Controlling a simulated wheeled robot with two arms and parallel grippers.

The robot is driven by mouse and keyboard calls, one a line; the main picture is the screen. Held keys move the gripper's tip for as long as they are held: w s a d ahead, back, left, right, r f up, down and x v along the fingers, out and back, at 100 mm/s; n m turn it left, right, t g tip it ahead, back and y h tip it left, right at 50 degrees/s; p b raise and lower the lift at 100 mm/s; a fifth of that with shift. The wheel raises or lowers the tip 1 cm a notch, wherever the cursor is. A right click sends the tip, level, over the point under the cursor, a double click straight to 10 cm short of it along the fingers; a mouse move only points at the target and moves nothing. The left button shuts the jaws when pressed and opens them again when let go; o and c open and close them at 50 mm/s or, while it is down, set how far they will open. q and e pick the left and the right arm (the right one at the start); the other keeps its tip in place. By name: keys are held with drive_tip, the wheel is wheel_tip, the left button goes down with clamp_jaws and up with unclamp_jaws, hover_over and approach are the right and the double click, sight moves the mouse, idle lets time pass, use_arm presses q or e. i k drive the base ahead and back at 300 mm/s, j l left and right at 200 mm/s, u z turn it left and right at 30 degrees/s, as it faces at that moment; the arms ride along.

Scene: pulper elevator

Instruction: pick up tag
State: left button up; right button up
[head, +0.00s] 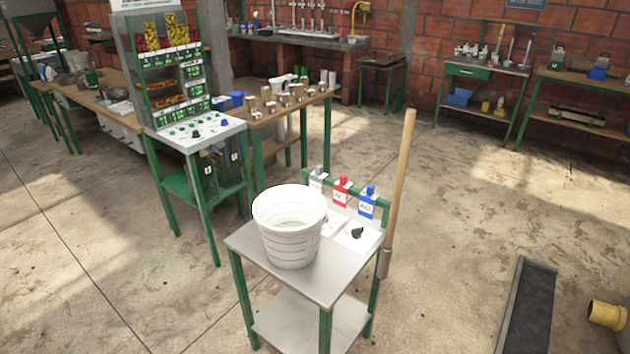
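A small steel-topped stand (345,262) with green legs is in the middle foreground of the head view. Three small label-bearing pieces, possibly tags, are in a row along its back rail: a grey one (318,178), a red one (342,187) and a blue one (367,203). I cannot tell which one is the tag. A white plate with a black knob-like piece (357,233) lies in front of the blue one. A white ribbed bucket (288,228) stands on the left of the top and partly hides another white plate. Neither gripper is in view.
A wooden-handled tool (399,180) stands upright at the stand's right side. A dark trough (527,305) and a yellow pipe end (606,315) are at lower right. A panelled display (165,75) and a bench with metal cups (265,115) are behind.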

sight(316, 177)
drive_tip(key=z, duration=1.85)
drive_tip(key=u, duration=1.85)
drive_tip(key=i+j+z, duration=0.1)
drive_tip(key=z, duration=0.35)
drive_tip(key=j+z, duration=0.3)
drive_tip(key=z, duration=0.15)
drive_tip(key=i+j+z, duration=0.1)
drive_tip(key=j+z, duration=0.25)
drive_tip(key=j, duration=0.85)
drive_tip(key=j+z, duration=0.3)
drive_tip(key=j, duration=0.9)
